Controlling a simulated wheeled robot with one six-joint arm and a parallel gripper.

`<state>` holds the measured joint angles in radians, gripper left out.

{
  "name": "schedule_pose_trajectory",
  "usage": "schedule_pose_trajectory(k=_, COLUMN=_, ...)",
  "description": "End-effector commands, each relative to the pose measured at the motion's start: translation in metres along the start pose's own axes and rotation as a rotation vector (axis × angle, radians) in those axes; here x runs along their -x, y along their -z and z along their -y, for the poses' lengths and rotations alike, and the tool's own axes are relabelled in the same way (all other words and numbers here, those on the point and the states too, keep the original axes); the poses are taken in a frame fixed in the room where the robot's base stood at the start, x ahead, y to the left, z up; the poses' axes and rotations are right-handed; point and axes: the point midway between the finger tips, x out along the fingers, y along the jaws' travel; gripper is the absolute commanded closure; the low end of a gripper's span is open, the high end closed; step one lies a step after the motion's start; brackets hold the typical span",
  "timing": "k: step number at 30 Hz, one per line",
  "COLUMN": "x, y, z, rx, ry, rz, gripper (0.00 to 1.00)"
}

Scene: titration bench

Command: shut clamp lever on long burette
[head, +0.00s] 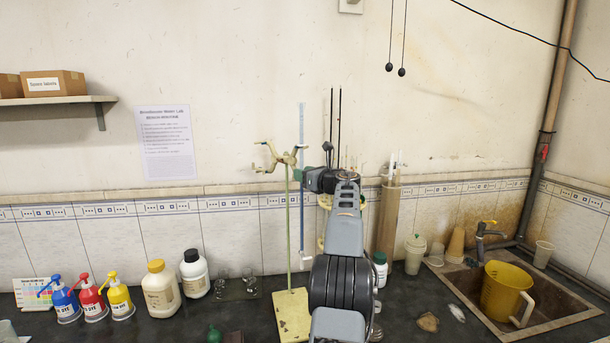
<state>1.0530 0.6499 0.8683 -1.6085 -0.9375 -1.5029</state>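The long burette (302,125) is a thin bluish upright tube. It stands beside a pale green stand rod (289,225) on a cream base plate (293,315). A yellowish clamp (280,157) with spread arms sits near the top of the rod and reaches the burette. A small green piece (299,174) shows just below the clamp; I cannot tell if it is the lever. My gripper (308,178) points left at that piece, close to the burette. Its fingers are too small and dark to tell whether they are open or touching anything.
My arm hides part of the bench and yellowish parts (325,201) behind it. Dye bottles (92,300), a cream jar (160,287) and a white bottle (194,273) stand left. A tan column (389,215) and a sink (552,322) with a yellow jug (503,289) are right.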

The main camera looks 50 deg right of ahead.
Motion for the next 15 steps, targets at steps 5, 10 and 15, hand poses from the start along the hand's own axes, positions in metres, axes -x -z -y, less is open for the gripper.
schedule_pose_trajectory(k=5, x=0.001, y=0.001, z=0.001, rx=0.0, ry=0.001, rz=0.0, gripper=0.63)
schedule_pose_trajectory(k=10, x=0.016, y=0.003, z=0.002, rx=0.001, ry=0.004, rz=0.0, gripper=0.63)
schedule_pose_trajectory(k=15, x=0.049, y=0.005, z=0.001, rx=0.002, ry=0.005, rz=0.001, gripper=0.63)
